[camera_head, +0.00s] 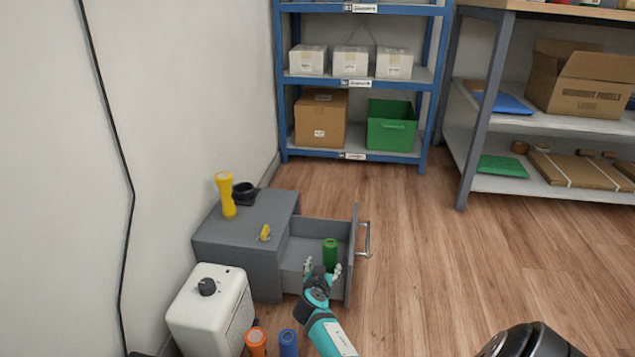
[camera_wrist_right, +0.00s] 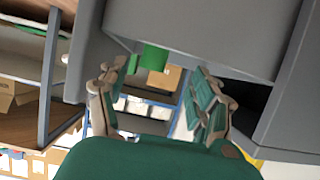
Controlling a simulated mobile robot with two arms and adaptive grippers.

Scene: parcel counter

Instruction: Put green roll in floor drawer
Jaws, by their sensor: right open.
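The green roll (camera_head: 330,253) stands upright inside the open floor drawer (camera_head: 300,254), which is pulled out to the right of the grey cabinet (camera_head: 240,245). My right gripper (camera_head: 322,268) is open at the drawer, just on the near side of the roll. In the right wrist view the roll (camera_wrist_right: 154,57) shows beyond and between the spread fingers (camera_wrist_right: 160,95), with a gap to them. The roll's lower end is partly hidden in the head view by the gripper. My left gripper is not in view.
A white box with a dial (camera_head: 208,312), an orange roll (camera_head: 256,340) and a blue roll (camera_head: 288,343) are in front.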

